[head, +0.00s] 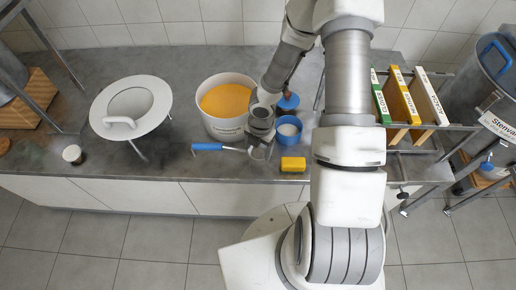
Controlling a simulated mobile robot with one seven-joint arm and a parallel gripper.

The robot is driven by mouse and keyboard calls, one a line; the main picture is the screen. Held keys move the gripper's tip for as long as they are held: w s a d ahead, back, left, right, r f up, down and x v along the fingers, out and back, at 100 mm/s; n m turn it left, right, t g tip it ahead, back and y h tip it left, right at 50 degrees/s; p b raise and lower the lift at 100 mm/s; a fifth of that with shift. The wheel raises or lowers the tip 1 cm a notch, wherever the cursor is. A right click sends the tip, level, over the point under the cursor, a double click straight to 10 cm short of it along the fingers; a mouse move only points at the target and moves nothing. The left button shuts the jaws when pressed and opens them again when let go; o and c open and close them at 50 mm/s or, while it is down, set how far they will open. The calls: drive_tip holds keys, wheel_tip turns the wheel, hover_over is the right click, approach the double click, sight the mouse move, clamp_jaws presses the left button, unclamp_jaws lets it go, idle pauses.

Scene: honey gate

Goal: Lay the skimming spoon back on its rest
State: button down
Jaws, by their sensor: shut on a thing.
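The skimming spoon (207,147) has a blue handle and a thin metal shaft. It is low over the front of the grey counter, handle to the left, and its right end runs in under my gripper. My gripper (260,146) points down in front of the white bucket and appears shut on the spoon near its right end. The fingertips are small and partly hidden, so the exact grip is unclear. I cannot tell whether the spoon touches the counter. I cannot make out the spoon's rest.
A white bucket of yellow-orange honey (211,121) stands behind the spoon. A blue bowl (298,129) and a yellow sponge (293,164) are right of my gripper. A white round lid-like piece (104,103) stands left. A small jar (72,154) is near the front edge.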

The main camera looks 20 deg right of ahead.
drive_tip(key=shift+w, duration=0.25)
idle(0.3)
drive_tip(key=b, duration=0.6)
hover_over(257, 166)
wheel_tip(257, 166, down, 6)
drive_tip(key=shift+d, duration=0.15)
drive_tip(key=shift+f+b, duration=0.7)
drive_tip(key=shift+f, duration=0.3)
idle(0.6)
unclamp_jaws()
